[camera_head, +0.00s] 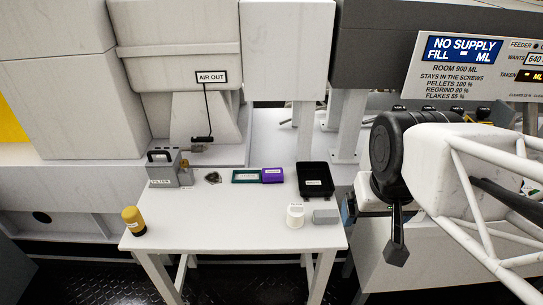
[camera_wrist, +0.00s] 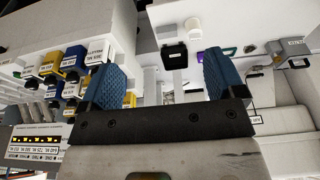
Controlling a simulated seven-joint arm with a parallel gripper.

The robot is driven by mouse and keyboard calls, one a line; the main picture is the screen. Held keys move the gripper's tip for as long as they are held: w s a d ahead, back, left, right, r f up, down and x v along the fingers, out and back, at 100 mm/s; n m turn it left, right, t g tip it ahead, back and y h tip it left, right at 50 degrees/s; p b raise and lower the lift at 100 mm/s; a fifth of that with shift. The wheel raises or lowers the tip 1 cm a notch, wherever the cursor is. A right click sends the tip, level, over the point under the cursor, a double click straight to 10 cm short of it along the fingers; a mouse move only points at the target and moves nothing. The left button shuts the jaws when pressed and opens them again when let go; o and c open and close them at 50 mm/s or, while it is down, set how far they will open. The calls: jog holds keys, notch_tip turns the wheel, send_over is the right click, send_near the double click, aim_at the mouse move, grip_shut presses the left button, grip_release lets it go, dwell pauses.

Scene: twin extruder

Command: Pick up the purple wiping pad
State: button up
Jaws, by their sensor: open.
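The purple wiping pad (camera_head: 272,175) lies on the white table (camera_head: 225,225), just right of a green-rimmed tray (camera_head: 245,176) and left of a black tray (camera_head: 315,180). In the wrist view a small sliver of purple (camera_wrist: 201,54) shows, partly hidden by my right finger. My gripper (camera_wrist: 160,80) has two blue ridged fingers spread wide with nothing between them. It is well away from the pad, which appears far beyond the fingers. The fingers are not clearly seen in the head view.
A white cup (camera_head: 295,216) and a grey block (camera_head: 326,216) stand at the table's right front. Machine housings stand behind the table. The table's middle front is clear.

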jog(key=n+g, duration=0.3)
jog(key=n, duration=1.5)
send_over(273, 172)
jog(key=f, duration=2.8)
jog(key=shift+s+d, duration=0.1)
jog(key=shift+s, duration=0.1)
jog(key=shift+w+f+n, duration=0.15)
jog(key=shift+f+n, duration=0.05)
jog(key=shift+n, duration=0.1)
jog(key=shift+f, duration=1.25)
jog(key=shift+f, duration=0.1)
